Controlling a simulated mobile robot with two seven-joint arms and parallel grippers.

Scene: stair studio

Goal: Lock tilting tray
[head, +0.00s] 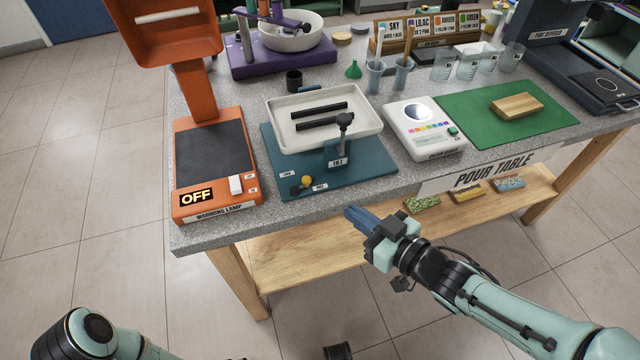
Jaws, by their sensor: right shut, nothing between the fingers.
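The tilting tray (284,127) is a white shallow tray with two black bars inside, on a teal base (275,182) near the front of the pour table. A black lever with a round knob (344,119) stands at its front right, above a small label plate. A yellow-knobbed black lever (304,182) lies at the base's front left, between two small labels too small to read surely. My right gripper (354,213) is shut and empty, in front of the table edge, below and right of the tray base. My left gripper is out of view; only part of the left arm shows at bottom left.
An orange warming lamp (213,211) reading OFF stands left of the tray. A white device (424,128) and a green mat (478,130) with a wooden block (517,106) are to the right. A wooden shelf (300,256) runs below the grey tabletop (380,184).

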